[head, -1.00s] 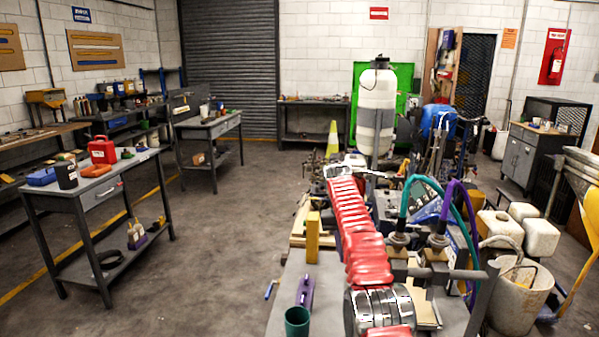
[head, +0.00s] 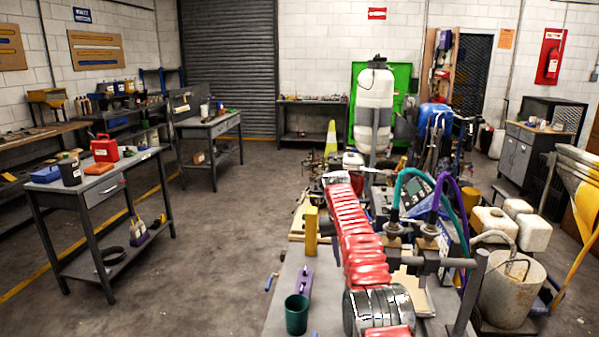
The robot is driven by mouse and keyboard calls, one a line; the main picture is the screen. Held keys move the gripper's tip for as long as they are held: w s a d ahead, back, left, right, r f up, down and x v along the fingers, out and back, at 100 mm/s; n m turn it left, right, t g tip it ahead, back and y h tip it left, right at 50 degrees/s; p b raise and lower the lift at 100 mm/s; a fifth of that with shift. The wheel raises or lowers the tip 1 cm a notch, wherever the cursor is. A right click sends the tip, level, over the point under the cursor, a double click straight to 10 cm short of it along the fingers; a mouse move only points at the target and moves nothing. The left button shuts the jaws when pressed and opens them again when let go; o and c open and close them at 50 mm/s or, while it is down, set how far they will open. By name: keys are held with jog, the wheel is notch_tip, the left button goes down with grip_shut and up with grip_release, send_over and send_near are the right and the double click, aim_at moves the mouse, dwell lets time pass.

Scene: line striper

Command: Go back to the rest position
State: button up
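My arm in a red ribbed sleeve (head: 358,240) reaches forward from the bottom centre of the head view, over the right side of a grey work surface. Its far end, with what looks like my gripper (head: 336,178), is small and seen from behind among cluttered machine parts. The fingers cannot be made out, so I cannot tell whether they are open or hold anything.
A green cup (head: 297,313), a purple object (head: 304,284) and a yellow block (head: 311,231) stand left of my arm. Teal and purple hoses (head: 437,205) rise close on its right. Open floor (head: 215,250) lies to the left, before a grey table (head: 85,188).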

jog(key=s+r+t, duration=0.1)
jog(key=s+r, duration=0.2)
jog(key=s, duration=1.3)
jog(key=s+d+r+t+y, duration=0.1)
jog(key=s+r, duration=0.3)
jog(key=s, duration=1.3)
jog(key=s+r+n+t+y, duration=0.1)
jog(key=s+r+t, duration=0.2)
jog(key=s, duration=1.4)
jog(key=shift+d+r, duration=0.2)
jog(key=shift+r, duration=0.45)
jog(key=shift+d, duration=0.1)
